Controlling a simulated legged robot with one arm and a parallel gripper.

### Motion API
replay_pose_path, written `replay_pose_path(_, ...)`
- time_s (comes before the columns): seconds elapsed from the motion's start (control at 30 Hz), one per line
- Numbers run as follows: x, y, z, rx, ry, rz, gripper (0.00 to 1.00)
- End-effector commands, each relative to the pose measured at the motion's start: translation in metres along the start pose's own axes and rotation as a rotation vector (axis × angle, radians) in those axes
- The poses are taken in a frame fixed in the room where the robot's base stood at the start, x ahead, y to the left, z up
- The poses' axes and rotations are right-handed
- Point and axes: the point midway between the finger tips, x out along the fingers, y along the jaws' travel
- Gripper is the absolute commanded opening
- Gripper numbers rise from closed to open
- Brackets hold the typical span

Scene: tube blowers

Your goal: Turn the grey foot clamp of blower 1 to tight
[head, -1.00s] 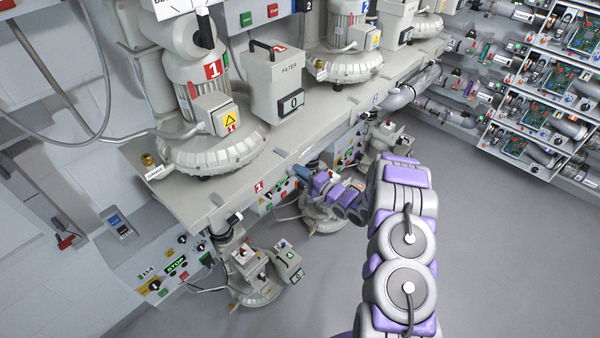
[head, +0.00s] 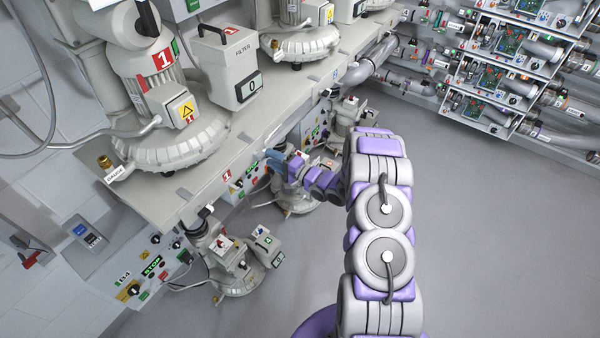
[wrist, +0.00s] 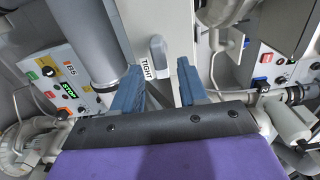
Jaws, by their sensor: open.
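Blower 1 (head: 170,125), with a red number 1 label, stands on the bench at the left in the head view. My gripper (head: 275,163) is beside the bench's front edge, partly hidden by my arm. In the wrist view, a small grey rounded lever (wrist: 157,48), which looks like the foot clamp, sits on a pale upright strip next to a TIGHT label (wrist: 147,68). The blue fingers of my gripper (wrist: 158,85) are apart and empty, with the lever ahead between them. No contact shows. I cannot pick out the clamp in the head view.
The bench (head: 215,165) runs along the left. A filter box (head: 232,70) stands beside blower 1. In the wrist view a thick grey pipe (wrist: 90,40) and a B5 panel (wrist: 70,85) are at the left. The floor (head: 480,230) at the right is clear.

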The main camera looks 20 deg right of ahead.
Motion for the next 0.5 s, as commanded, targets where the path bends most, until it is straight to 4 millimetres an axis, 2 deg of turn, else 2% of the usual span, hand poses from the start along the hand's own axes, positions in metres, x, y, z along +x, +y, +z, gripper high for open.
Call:
replay_pose_path(0.1, -0.025, 0.002, -0.002, 0.004, 0.004, 0.003, 0.43)
replay_pose_path(0.5, -0.101, 0.003, -0.003, 0.005, 0.005, 0.004, 0.43)
